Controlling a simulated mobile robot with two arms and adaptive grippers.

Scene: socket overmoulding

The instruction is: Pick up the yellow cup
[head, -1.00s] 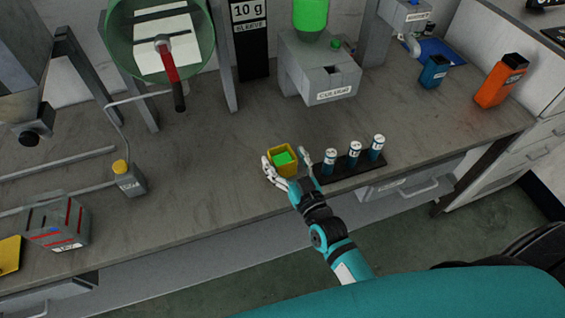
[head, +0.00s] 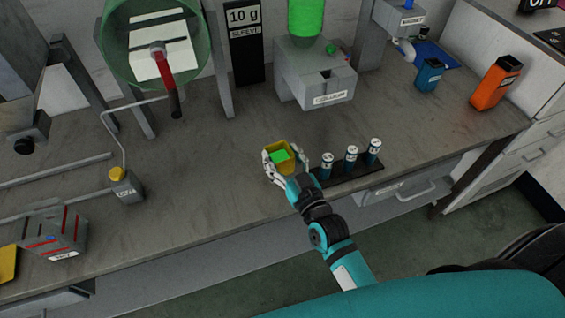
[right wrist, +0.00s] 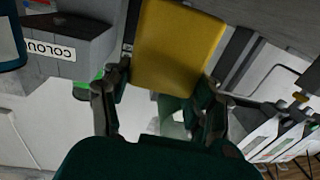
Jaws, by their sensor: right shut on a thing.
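The yellow cup (head: 281,171) stands near the front middle of the workbench in the head view, with something bright green inside it. My right gripper (head: 284,166) is shut on the cup, with one finger on each side of it. In the right wrist view the cup (right wrist: 178,45) fills the top middle, between the fingers of my right gripper (right wrist: 165,80). I cannot tell whether the cup is clear of the bench. My left gripper is not in view.
A black rack (head: 345,171) with three blue-and-white vials stands just right of the cup. Behind is the grey colour dispenser (head: 315,75). A blue cup (head: 430,75) and an orange container (head: 495,83) stand at the back right.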

